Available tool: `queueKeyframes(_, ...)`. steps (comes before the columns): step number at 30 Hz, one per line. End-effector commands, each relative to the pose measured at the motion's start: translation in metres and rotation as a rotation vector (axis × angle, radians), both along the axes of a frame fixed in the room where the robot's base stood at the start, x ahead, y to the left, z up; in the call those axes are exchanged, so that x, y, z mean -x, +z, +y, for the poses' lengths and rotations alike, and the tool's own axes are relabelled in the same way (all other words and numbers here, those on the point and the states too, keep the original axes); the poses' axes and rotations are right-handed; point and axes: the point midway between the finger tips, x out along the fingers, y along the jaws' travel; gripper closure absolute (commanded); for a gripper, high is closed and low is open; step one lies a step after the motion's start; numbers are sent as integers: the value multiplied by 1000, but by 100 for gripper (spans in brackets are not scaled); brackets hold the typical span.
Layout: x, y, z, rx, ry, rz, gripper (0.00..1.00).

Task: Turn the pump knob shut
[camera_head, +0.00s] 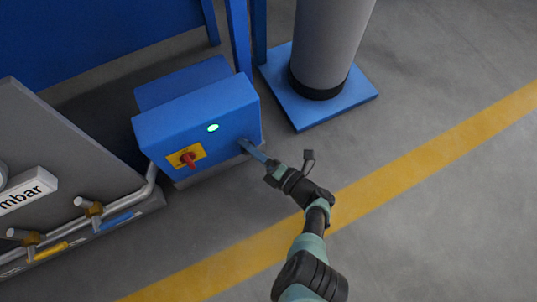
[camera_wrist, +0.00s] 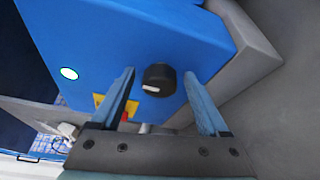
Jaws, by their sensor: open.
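The pump knob (camera_wrist: 159,80) is a round black knob with a white mark, on the front of a blue box (camera_wrist: 130,30). In the wrist view it sits between the two fingers of my gripper (camera_wrist: 160,100), with gaps on both sides. My gripper is open and the fingers point at the box front. In the head view my gripper (camera_head: 252,150) reaches the right part of the blue box (camera_head: 190,115), and the knob is hidden behind it.
A red switch on a yellow plate (camera_head: 187,156) and a lit green lamp (camera_head: 213,127) are on the same box. A grey cylinder (camera_head: 328,45) on a blue base stands behind. Pipes (camera_head: 110,205) with valves run at the left. The floor at the right is clear.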

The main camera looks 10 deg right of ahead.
Motion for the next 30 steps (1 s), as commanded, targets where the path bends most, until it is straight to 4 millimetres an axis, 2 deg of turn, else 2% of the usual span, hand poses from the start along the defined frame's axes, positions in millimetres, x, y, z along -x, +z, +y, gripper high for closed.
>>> queueKeyframes(5,11,4,-11,0,-5,0,22)
queueKeyframes(18,81,11,-68,-1,-4,1,22)
queueKeyframes(24,96,12,-80,-1,-2,0,22)
queueKeyframes(30,100,12,-82,-1,1,0,22)
